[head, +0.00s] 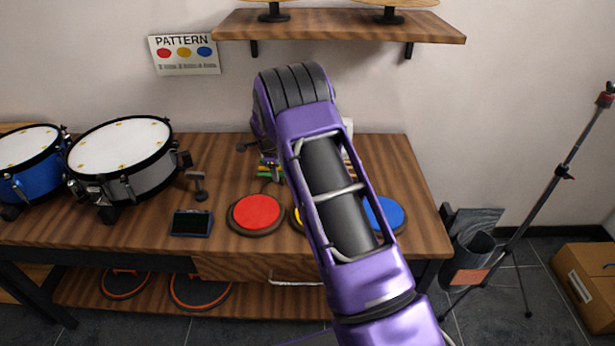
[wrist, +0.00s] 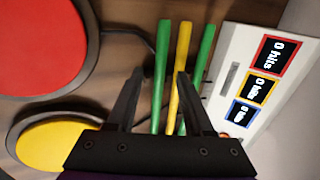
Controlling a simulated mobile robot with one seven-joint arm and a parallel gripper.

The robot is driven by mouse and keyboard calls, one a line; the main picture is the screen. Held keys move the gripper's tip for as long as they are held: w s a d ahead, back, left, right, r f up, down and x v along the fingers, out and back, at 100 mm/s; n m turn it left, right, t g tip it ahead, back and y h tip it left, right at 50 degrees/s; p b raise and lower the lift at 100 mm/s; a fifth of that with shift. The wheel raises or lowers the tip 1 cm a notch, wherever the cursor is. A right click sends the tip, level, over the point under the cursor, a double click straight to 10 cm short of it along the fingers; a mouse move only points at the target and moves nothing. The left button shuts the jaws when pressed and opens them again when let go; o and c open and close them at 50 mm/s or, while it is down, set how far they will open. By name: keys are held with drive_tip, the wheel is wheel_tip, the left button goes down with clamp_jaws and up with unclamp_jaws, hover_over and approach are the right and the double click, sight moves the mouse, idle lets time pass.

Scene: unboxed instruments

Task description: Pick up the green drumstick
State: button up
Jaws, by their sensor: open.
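In the wrist view one green drumstick (wrist: 161,75) lies lengthwise between the fingers of my gripper (wrist: 160,74). A yellow drumstick (wrist: 184,45) lies beside it, close to the right fingertip. A second green stick (wrist: 205,50) lies at a slant to the right of the yellow one and seems to cross near its lower end. My gripper is open and holds nothing; whether the fingers touch any stick is unclear. In the head view only bits of green (head: 263,176) show on the table, and my arm hides most of the sticks.
A red pad (head: 256,212), a yellow pad (wrist: 55,143) and a blue pad (head: 388,215) sit near the sticks. A white panel with hit counters (wrist: 235,65) stands close right in the wrist view. Drums (head: 120,150) stand left; a shelf (head: 330,27) hangs above.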

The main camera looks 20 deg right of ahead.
drive_tip(key=shift+w+f, duration=0.2)
drive_tip(key=shift+f, duration=0.35)
clamp_jaws()
drive_tip(key=shift+r, duration=0.1)
